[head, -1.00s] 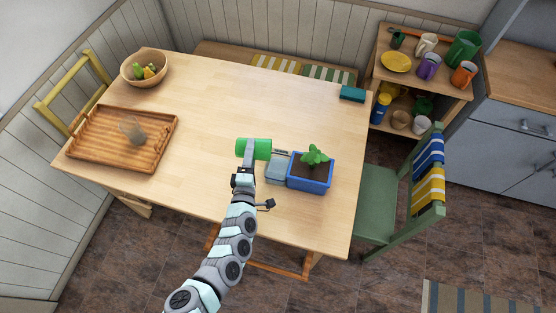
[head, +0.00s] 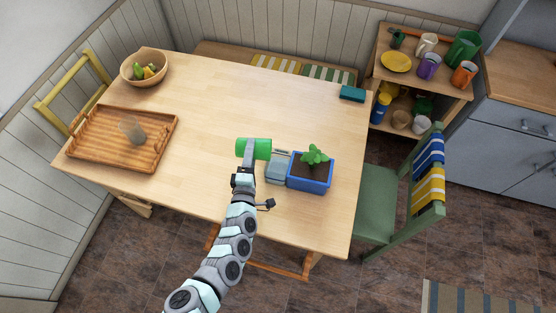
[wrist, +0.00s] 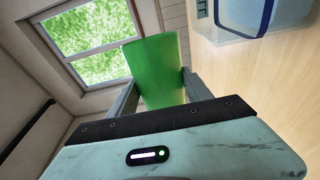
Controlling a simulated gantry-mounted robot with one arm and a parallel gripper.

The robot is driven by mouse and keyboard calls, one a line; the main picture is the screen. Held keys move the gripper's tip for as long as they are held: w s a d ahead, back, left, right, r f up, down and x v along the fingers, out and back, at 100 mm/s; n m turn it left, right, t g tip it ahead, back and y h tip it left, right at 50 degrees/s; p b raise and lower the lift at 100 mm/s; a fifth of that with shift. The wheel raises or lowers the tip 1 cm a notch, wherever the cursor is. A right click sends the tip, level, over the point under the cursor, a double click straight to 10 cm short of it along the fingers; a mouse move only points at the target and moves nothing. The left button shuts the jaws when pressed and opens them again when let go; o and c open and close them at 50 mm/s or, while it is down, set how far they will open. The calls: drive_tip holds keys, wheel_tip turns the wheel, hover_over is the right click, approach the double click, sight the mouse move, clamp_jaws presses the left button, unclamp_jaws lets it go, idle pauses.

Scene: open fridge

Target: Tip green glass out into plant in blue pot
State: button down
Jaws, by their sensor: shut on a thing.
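The green glass (head: 262,149) is held on its side by my gripper (head: 249,150), left of the plant, apart from the blue pot. In the wrist view the green glass (wrist: 158,70) fills the space between the two fingers of my gripper (wrist: 158,88), which is shut on it. The glass's contents cannot be seen. The plant (head: 315,155) is a small green one in dark soil in the blue pot (head: 311,184), near the table's right front.
A grey-blue box-like thing (head: 278,170) stands against the pot's left side. A wooden tray (head: 85,158) with a clear glass (head: 132,130) is at the left. A fruit bowl (head: 133,80) and a teal block (head: 352,93) stand farther back. The table's middle is clear.

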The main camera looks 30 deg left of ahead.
drive_tip(key=shift+s+a+f+n+b, duration=0.1)
drive_tip(key=shift+a+f+n+b, duration=0.1)
drive_tip(key=shift+n+b, duration=0.25)
drive_tip(key=shift+a+f+n+b, duration=0.1)
drive_tip(key=shift+f+n+b, duration=0.1)
drive_tip(key=shift+n+b, duration=0.25)
drive_tip(key=shift+r+n, duration=0.1)
drive_tip(key=shift+n, duration=0.3)
drive_tip(key=shift+r, duration=0.15)
drive_tip(key=f+n+b, duration=0.2)
drive_tip(key=shift+s+a+b, duration=0.1)
drive_tip(key=shift+a+b, duration=0.05)
drive_tip(key=shift+b, duration=0.2)
drive_tip(key=shift+r+n, duration=0.1)
drive_tip(key=shift+n, duration=0.5)
